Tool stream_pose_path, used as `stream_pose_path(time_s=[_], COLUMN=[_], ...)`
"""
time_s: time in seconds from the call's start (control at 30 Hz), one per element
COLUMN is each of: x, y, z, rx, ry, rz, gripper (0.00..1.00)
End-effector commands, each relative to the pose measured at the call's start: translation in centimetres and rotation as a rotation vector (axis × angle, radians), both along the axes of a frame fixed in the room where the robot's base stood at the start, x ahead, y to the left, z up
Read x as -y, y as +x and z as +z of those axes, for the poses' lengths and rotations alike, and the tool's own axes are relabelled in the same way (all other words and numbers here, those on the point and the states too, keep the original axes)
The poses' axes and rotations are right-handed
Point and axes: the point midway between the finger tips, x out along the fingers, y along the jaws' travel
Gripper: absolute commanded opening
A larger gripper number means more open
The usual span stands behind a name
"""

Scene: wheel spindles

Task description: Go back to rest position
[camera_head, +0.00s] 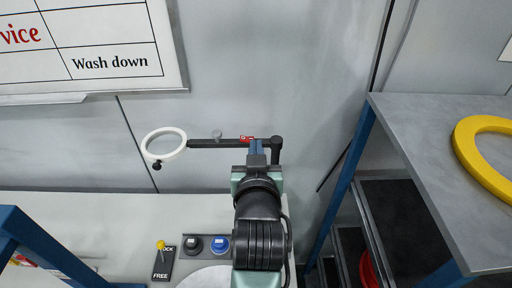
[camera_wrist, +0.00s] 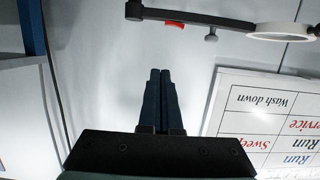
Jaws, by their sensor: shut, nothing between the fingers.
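My gripper (camera_head: 257,146) is at the centre of the head view, with its blue fingers together and empty. In the wrist view the fingers (camera_wrist: 160,72) point at the grey wall and are closed side by side. A dark bar (camera_head: 215,143) carrying a white ring (camera_head: 164,144) runs across just beyond the fingers in the head view. In the wrist view the bar (camera_wrist: 190,17) lies above the fingertips, apart from them in the picture. Whether they touch in depth I cannot tell.
A bench panel (camera_head: 189,259) holds a black knob (camera_head: 193,245), a blue knob (camera_head: 219,244) and a yellow-tipped lever (camera_head: 161,246). At right a grey shelf (camera_head: 420,130) bears a yellow ring (camera_head: 470,150). A whiteboard (camera_head: 100,50) hangs at upper left.

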Motion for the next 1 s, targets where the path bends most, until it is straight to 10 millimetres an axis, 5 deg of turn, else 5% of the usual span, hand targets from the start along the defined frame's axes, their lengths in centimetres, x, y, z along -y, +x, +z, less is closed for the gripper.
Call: stream_pose_path(time_s=[0.23,0.33,0.43,0.53,0.7,0.83,1.0], x=[0.0,-0.1,0.0,0.1,0.3,0.0,-0.4], y=[0.0,0.2,0.0,-1.5,-7.2,-12.1,-15.9], z=[0.0,2.3,7.4,14.6,25.8,31.3,34.5], rx=[0.0,0.062,0.197,0.388,0.718,0.909,1.038], ry=[0.0,0.007,0.02,0.031,0.029,0.017,0.005], rz=[0.0,-0.003,-0.01,-0.018,-0.02,-0.013,-0.001], gripper=[0.0,0.0,0.0,0.0,0.0,0.0,0.0])
